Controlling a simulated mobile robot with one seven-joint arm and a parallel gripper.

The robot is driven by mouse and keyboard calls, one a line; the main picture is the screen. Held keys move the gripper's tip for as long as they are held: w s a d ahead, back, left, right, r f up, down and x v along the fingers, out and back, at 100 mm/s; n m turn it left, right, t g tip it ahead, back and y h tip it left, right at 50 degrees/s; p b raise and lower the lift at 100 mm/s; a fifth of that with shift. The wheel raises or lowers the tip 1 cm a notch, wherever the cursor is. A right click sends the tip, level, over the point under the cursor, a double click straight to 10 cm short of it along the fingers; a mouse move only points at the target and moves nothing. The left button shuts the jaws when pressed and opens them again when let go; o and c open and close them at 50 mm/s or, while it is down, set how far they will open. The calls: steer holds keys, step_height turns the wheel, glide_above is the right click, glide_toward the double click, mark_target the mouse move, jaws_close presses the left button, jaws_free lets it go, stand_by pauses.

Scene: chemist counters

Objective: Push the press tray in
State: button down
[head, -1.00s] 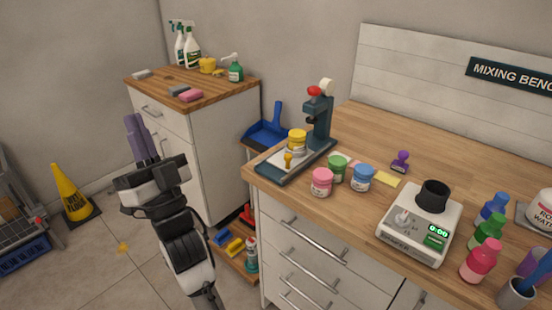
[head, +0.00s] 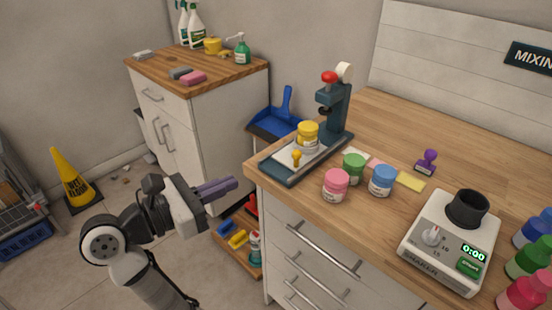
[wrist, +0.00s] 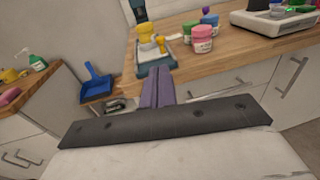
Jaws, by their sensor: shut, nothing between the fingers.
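The press (head: 336,110) stands at the left end of the wooden counter, dark teal with a red-topped part. A yellow-lidded jar (head: 307,134) sits on the tray, below and in front of the press head. My gripper (head: 232,185) is shut and empty, its purple fingers pointing right toward the counter, left of the tray and apart from it. In the wrist view the tray (wrist: 151,62) and jar (wrist: 147,32) appear just beyond the fingertips (wrist: 160,70).
Pink (head: 336,184), green (head: 353,167) and blue (head: 382,180) jars stand close to the right of the press. A shaker (head: 450,245) is farther right. A blue dustpan (head: 277,121) is behind the counter's left end. A low shelf with bottles (head: 238,240) is below my gripper.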

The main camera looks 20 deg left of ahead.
steer(key=p, duration=0.3)
glide_toward(303, 159)
steer(key=r, duration=0.1)
steer(key=d+r, duration=0.1)
steer(key=w+r, duration=0.1)
steer(key=shift+d+r, duration=0.15)
steer(key=shift+d, duration=0.2)
steer(key=shift+w+d, duration=0.3)
steer(key=shift+w, duration=0.25)
steer(key=x, duration=0.4)
steer(key=a+x, duration=0.1)
steer(key=x, duration=0.2)
steer(key=shift+w+r, duration=0.1)
steer(key=shift+w, duration=0.2)
steer(key=shift+r, duration=0.1)
